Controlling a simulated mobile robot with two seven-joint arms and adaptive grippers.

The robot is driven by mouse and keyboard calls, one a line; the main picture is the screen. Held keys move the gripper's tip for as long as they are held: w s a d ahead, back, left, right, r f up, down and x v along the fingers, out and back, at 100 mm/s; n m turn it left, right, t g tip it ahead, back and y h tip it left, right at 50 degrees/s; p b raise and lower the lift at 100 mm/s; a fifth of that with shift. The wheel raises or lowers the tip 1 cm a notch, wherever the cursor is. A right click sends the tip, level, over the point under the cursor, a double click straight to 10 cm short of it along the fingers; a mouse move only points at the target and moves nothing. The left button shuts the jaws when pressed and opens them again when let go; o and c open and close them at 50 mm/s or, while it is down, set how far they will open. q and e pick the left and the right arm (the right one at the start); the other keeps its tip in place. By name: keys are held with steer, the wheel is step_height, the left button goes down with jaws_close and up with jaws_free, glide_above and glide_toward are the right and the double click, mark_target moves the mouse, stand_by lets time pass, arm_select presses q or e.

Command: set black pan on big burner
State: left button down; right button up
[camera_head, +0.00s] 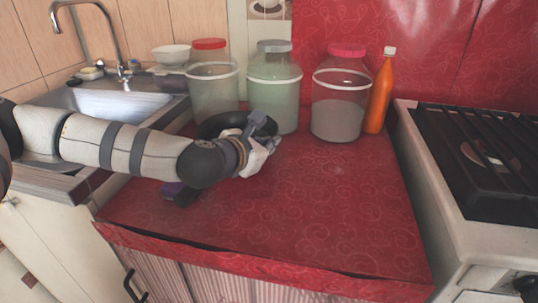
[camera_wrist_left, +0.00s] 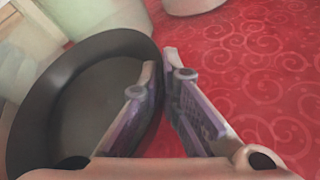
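The black pan (camera_head: 222,122) is at the back left of the red counter, in front of the jars and partly hidden by my left arm. In the left wrist view the pan (camera_wrist_left: 88,95) fills the left side. My left gripper (camera_head: 262,143) is at the pan's right side. In the wrist view its two fingers (camera_wrist_left: 160,72) straddle the pan's rim, one inside and one outside, and look closed on it. The big burner (camera_head: 487,155) lies under the black grate on the stove at the right. My right gripper is out of view.
Several large jars, one with a pink lid (camera_head: 338,105), and an orange bottle (camera_head: 381,95) line the counter's back. A purple-dark object (camera_head: 181,193) shows below my arm. A sink (camera_head: 115,102) is at left. The counter's middle and front (camera_head: 310,210) are clear.

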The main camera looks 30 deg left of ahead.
arm_select(q)
steer(key=shift+d+f, duration=0.1)
steer(key=shift+f, duration=0.8)
steer(key=shift+f, duration=0.2)
steer(key=c, duration=1.8)
jaws_free()
steer(key=shift+s+f, duration=0.1)
